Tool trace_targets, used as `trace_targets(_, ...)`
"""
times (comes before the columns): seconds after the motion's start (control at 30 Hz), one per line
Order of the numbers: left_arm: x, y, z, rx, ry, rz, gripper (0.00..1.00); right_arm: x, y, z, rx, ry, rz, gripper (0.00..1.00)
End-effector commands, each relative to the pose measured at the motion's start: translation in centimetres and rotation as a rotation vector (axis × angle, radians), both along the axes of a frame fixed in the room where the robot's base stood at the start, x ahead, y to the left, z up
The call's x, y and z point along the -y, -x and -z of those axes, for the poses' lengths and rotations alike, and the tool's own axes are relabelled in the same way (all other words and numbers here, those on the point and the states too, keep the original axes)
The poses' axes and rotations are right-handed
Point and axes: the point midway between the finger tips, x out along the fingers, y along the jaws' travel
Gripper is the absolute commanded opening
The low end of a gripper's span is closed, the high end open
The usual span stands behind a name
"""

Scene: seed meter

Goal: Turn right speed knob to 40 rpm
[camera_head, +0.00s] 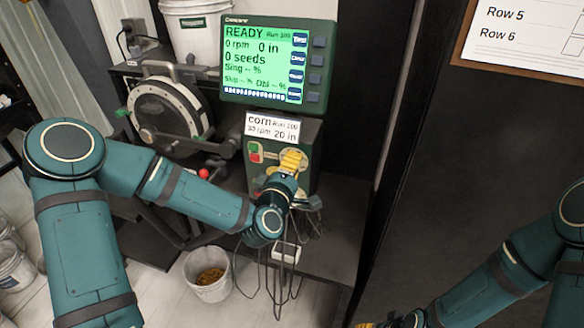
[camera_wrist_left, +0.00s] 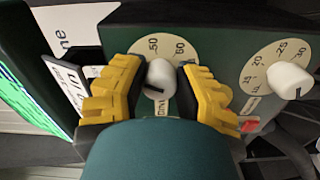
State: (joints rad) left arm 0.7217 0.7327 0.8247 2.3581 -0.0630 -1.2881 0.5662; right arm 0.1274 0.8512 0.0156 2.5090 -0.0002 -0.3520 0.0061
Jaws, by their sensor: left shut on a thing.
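The speed knob (camera_wrist_left: 161,78) is white with a dark pointer line, on a pale dial marked 50 and 60. The rest of its scale is largely hidden by my gripper. The left gripper (camera_wrist_left: 157,92) has its yellow fingers on both sides of this knob, shut on it. In the head view my left gripper (camera_head: 291,160) reaches the front of the green control box (camera_head: 306,135) and covers the knob. The pointer's exact reading cannot be told. My right gripper (camera_head: 368,325) shows only as a yellow bit at the bottom edge, its jaws unclear.
A second white knob (camera_wrist_left: 289,80) sits on a dial marked 15 to 30. The monitor (camera_head: 278,62) reads READY and 0 rpm; a card (camera_head: 271,128) below reads 20 in. Green and red buttons (camera_head: 254,151) are beside the gripper. A bucket (camera_head: 208,275) stands below.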

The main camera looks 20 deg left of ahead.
Motion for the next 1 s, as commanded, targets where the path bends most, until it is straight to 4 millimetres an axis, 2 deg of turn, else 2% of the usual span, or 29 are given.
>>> trace_targets(0.03, 0.05, -0.18, -0.45, 0.013, -0.009, -0.001, 0.0, -0.01, 0.03, 0.03, -0.001, 0.0, 0.0, 0.47)
trace_targets(0.5, 0.04, -0.18, -0.47, 0.013, -0.019, -0.001, 0.0, -0.01, 0.05, 0.05, -0.001, 0.0, 0.0, 0.47)
trace_targets(0.53, 0.05, -0.18, -0.47, 0.013, -0.019, -0.001, 0.44, -0.01, 0.05, 0.04, -0.001, 0.0, 0.0, 0.47)
trace_targets(0.6, 0.04, -0.15, -0.4, 0.011, -0.019, 0.0, 0.64, -0.01, 0.05, 0.04, -0.001, 0.0, 0.0, 0.47)
trace_targets(1.0, 0.01, -0.05, -0.1, 0.003, -0.017, -0.001, 0.64, -0.01, 0.04, 0.07, -0.001, 0.0, 0.0, 0.47)
